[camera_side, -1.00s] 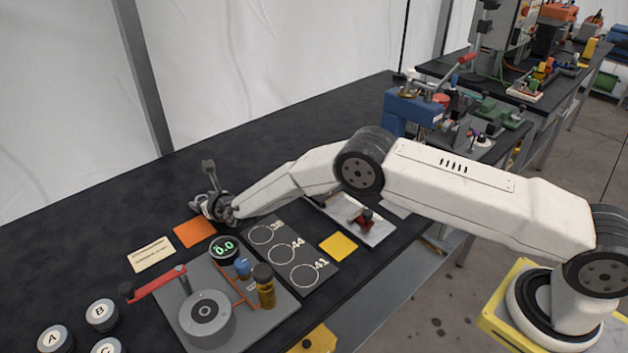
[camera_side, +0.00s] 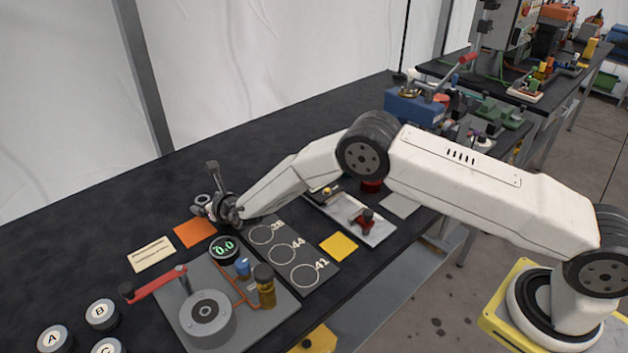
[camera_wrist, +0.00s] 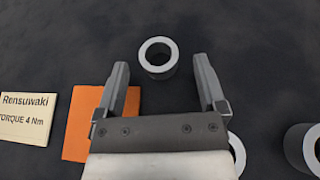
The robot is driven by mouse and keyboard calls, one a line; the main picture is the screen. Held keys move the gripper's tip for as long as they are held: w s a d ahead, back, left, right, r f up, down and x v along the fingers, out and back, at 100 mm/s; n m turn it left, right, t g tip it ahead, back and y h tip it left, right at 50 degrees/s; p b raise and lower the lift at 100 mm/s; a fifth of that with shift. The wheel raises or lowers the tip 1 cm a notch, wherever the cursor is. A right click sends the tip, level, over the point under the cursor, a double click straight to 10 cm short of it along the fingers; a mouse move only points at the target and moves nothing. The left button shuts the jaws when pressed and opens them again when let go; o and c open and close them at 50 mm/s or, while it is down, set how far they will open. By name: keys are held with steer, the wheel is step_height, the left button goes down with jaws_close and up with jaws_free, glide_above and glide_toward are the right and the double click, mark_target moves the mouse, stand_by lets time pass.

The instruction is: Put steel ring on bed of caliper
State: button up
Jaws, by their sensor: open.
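A steel ring (camera_wrist: 158,58) stands on the dark bench in the wrist view, just ahead of and between my fingertips, apart from both. My gripper (camera_wrist: 161,75) is open and empty. In the side view my gripper (camera_side: 205,190) is low over the bench behind the orange card, and it partly hides the rings there.
Two more rings show at the wrist view's right edge (camera_wrist: 303,148) and beside my gripper (camera_wrist: 238,153). An orange card (camera_side: 195,233) and cream label (camera_side: 151,254) lie nearby. The board with circles (camera_side: 282,254) is empty.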

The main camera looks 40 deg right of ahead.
steer(key=shift+v, duration=5.2)
steer(key=shift+r, duration=0.15)
